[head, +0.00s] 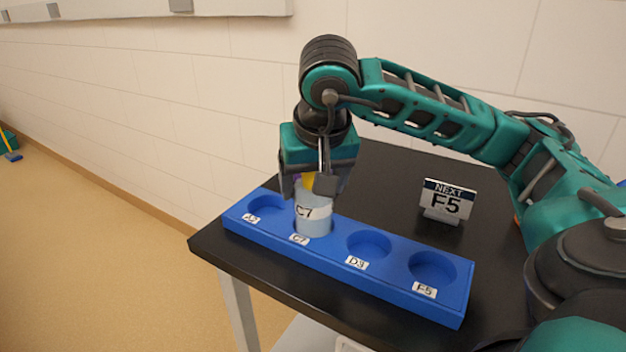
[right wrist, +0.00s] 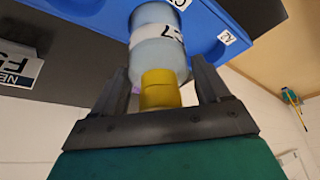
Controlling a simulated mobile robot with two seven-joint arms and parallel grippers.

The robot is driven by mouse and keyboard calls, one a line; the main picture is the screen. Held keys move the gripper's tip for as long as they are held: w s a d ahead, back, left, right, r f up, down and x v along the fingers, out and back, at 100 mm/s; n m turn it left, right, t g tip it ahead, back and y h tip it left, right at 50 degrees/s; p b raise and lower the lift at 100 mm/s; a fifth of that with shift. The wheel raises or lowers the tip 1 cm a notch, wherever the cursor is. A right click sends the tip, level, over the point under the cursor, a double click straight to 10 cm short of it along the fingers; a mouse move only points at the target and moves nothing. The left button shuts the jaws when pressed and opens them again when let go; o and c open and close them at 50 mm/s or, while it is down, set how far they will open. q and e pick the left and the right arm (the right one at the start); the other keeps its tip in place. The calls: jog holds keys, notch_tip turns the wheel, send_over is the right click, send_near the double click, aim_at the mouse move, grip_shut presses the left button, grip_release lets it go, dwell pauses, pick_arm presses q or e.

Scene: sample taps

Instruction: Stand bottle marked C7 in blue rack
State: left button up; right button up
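The bottle marked C7 (head: 313,212) is pale blue with a white label and a yellow cap. It stands upright in the second well from the left of the blue rack (head: 338,273), behind the tag C7. My right gripper (head: 310,190) is over it, pointing down. In the right wrist view the two fingers (right wrist: 160,75) stand either side of the yellow cap (right wrist: 160,89), with gaps visible between them and the cap. The fingers look open around the bottle's top. My left gripper is not in view.
The rack's other wells, tagged A2 (head: 251,218), D3 (head: 356,263) and F5 (head: 424,290), are empty. A sign reading NEXT F5 (head: 447,203) stands behind the rack on the black table (head: 395,185). The wall is close behind the table.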

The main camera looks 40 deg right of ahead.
jog(key=shift+o, duration=1)
jog(key=shift+r, duration=0.2)
pick_arm(q)
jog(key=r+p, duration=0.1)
jog(key=p, duration=0.1)
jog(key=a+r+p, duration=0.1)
jog(key=p, duration=0.1)
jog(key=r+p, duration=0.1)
jog(key=p, duration=0.1)
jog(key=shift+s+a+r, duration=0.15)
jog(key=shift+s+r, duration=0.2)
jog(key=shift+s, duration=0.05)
pick_arm(e)
jog(key=v, duration=1.2)
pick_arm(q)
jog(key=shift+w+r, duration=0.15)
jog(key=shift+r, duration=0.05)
